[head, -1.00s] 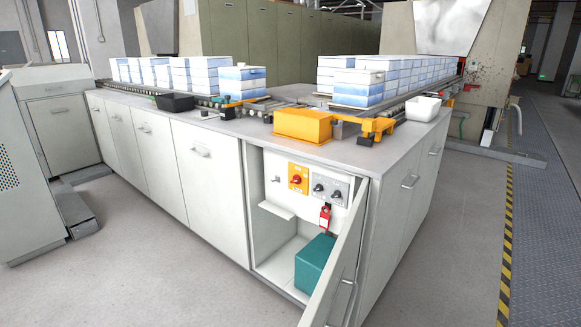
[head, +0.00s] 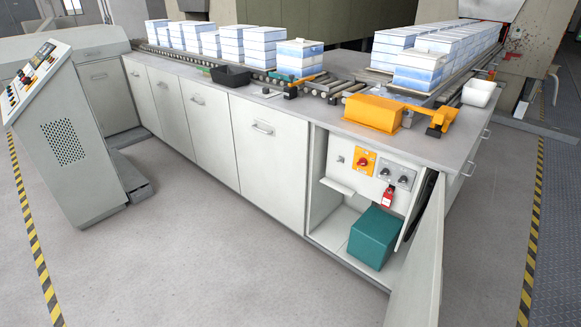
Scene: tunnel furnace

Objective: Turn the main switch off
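The main switch appears to be the red rotary knob on a yellow plate (head: 363,162), on the back panel inside the open cabinet (head: 318,187). Its exact knob position is too small to read. To its right is a grey plate with two dark knobs (head: 397,175). A red padlock-like tag (head: 387,197) hangs below that plate. The cabinet door (head: 419,262) stands open toward me on the right side of the opening. My gripper is not in view.
A teal box (head: 374,237) sits on the cabinet floor below the switches. A small white shelf (head: 337,187) juts out at left inside. A control console (head: 66,140) stands at far left. The floor (head: 215,255) before the cabinets is clear.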

